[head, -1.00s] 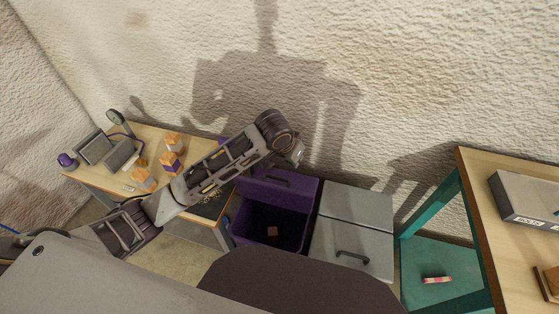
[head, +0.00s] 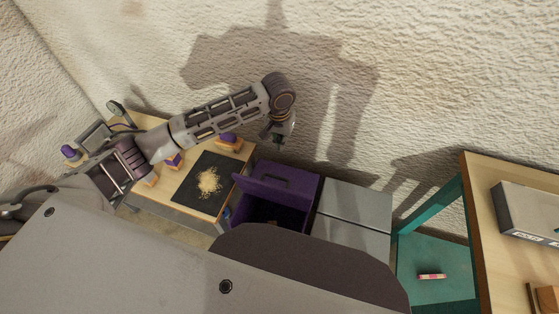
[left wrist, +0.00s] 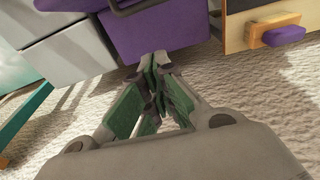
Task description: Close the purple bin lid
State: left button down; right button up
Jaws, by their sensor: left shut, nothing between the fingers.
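The purple bin (head: 253,208) stands on the floor in the middle of the head view, its mouth partly visible and its lower front hidden by my own body. Its purple lid (head: 300,186) is open, raised and tilted at the back, with a dark handle on it. The lid also shows in the left wrist view (left wrist: 168,30), just beyond the fingertips. My left gripper (head: 278,141) is shut and empty, pointing down behind and above the lid's back edge. In the left wrist view its closed green-padded fingers (left wrist: 154,62) appear very near the lid; contact cannot be told. My right gripper is not in view.
A grey bin (head: 355,213) stands close at the right with its lid down. A wooden table (head: 180,205) with a black mat and blocks is at the left. A teal-legged table (head: 510,180) is at the right. The rough wall is close behind.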

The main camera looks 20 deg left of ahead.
pick_arm(q)
jog(key=shift+a, duration=0.15)
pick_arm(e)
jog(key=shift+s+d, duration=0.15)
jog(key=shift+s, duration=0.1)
pick_arm(q)
notch_tip(320, 180, down, 11)
jog(key=s, duration=0.2)
jog(key=shift+s+f, duration=0.15)
jog(key=shift+s, duration=0.1)
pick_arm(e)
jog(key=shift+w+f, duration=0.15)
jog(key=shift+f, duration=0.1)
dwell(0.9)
